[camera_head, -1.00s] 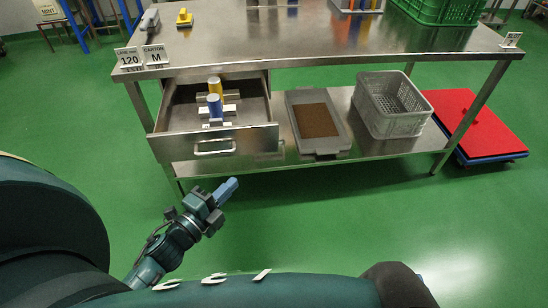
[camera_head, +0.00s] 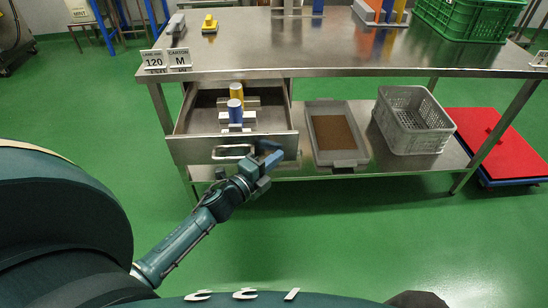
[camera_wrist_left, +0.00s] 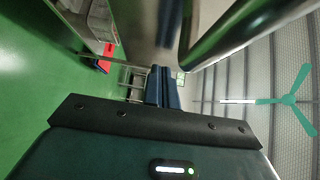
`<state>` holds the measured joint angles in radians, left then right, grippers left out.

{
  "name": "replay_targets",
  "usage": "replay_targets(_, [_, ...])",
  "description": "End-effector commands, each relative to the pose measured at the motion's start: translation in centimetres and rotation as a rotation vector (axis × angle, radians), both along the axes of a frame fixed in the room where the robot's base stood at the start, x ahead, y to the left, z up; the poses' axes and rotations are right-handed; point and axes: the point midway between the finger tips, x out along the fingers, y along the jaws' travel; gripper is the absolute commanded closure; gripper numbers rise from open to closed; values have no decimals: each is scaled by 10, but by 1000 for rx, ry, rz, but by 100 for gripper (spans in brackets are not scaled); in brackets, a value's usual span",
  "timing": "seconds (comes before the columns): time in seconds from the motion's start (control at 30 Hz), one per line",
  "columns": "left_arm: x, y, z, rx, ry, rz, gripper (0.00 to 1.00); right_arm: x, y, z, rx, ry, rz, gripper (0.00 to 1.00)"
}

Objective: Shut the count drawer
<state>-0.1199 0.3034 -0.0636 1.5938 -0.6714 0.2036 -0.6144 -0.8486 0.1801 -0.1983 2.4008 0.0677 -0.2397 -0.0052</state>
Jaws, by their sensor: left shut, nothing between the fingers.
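The count drawer (camera_head: 190,152) is a steel drawer under the left end of the table. It stands pulled out and open, with a bar handle (camera_head: 233,152) on its front. Inside are a yellow cylinder (camera_head: 236,91) and a blue cylinder (camera_head: 235,111) with pale holders. My left gripper (camera_head: 272,157) is shut and empty, at the right part of the drawer front, right of the handle. Whether it touches the front I cannot tell. In the left wrist view its blue fingers (camera_wrist_left: 162,88) are together, and a dark bar, seemingly the handle (camera_wrist_left: 230,35), is close by. My right gripper is out of view.
The steel table (camera_head: 330,50) holds a green crate (camera_head: 465,20) and a yellow item (camera_head: 210,24). On the lower shelf are a grey tray (camera_head: 340,158) and a grey basket (camera_head: 410,120). A red platform (camera_head: 490,135) stands at right. The green floor in front is clear.

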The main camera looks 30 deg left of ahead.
Motion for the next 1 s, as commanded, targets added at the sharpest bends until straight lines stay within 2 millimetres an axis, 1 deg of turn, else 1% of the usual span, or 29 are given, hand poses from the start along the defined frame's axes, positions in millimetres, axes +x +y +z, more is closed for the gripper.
replay_targets(0.1, [5,3,0,1,0,0,100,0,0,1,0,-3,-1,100])
replay_targets(0.33, [5,4,0,0,0,0,100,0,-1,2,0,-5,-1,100])
replay_targets(0.53, [6,4,0,0,0,0,100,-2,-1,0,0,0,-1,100])
replay_targets(0.67, [12,7,0,2,-1,0,100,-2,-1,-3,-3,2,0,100])
replay_targets(0.87, [31,20,-1,4,-2,1,100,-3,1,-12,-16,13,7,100])
replay_targets(1.0, [51,32,-1,3,-3,1,100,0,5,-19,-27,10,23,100])
